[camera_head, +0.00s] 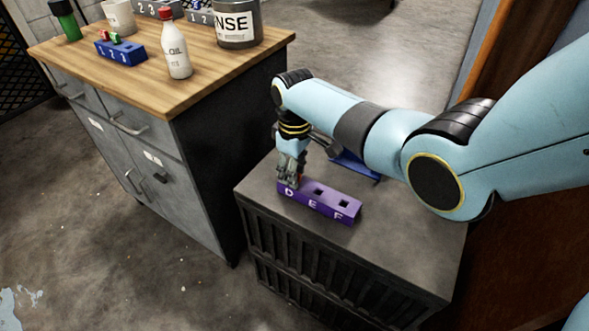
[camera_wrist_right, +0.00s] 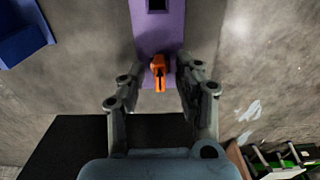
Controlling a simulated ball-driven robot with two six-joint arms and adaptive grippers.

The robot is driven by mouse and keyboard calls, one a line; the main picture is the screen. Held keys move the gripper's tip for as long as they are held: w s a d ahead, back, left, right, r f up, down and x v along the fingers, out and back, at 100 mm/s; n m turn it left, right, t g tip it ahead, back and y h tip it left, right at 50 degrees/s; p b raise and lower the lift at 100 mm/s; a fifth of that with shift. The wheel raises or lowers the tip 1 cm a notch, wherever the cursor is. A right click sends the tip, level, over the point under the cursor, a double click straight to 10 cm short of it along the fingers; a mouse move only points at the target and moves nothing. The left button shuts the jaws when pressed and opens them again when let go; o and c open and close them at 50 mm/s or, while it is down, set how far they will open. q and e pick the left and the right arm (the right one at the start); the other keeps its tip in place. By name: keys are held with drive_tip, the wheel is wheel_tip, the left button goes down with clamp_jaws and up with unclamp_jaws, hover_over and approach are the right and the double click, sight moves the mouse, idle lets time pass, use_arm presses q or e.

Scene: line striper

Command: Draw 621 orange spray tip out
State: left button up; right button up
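The orange spray tip (camera_wrist_right: 158,72) stands at the near end of the purple block (camera_wrist_right: 160,28) in the right wrist view. In the head view this block (camera_head: 318,201) lies on the dark crate top and bears the letters D, E and F. The holes by E and F are empty. My right gripper (camera_head: 290,178) is down at the D end and hides the tip there. In the wrist view its fingers (camera_wrist_right: 158,85) are apart, one on each side of the tip, with a gap showing. My left gripper is out of view.
A blue tray or block (camera_head: 354,166) lies behind the purple block and shows in the wrist view (camera_wrist_right: 20,35). The wooden-topped cabinet (camera_head: 190,75) at left holds a white oil bottle (camera_head: 176,52), a blue numbered block (camera_head: 121,53) and a grey can (camera_head: 237,24).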

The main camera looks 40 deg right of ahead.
clamp_jaws()
drive_tip(key=shift+r+p, duration=0.65)
drive_tip(key=shift+p, duration=0.1)
drive_tip(key=shift+r+p, duration=2.5)
drive_tip(key=shift+p, duration=0.1)
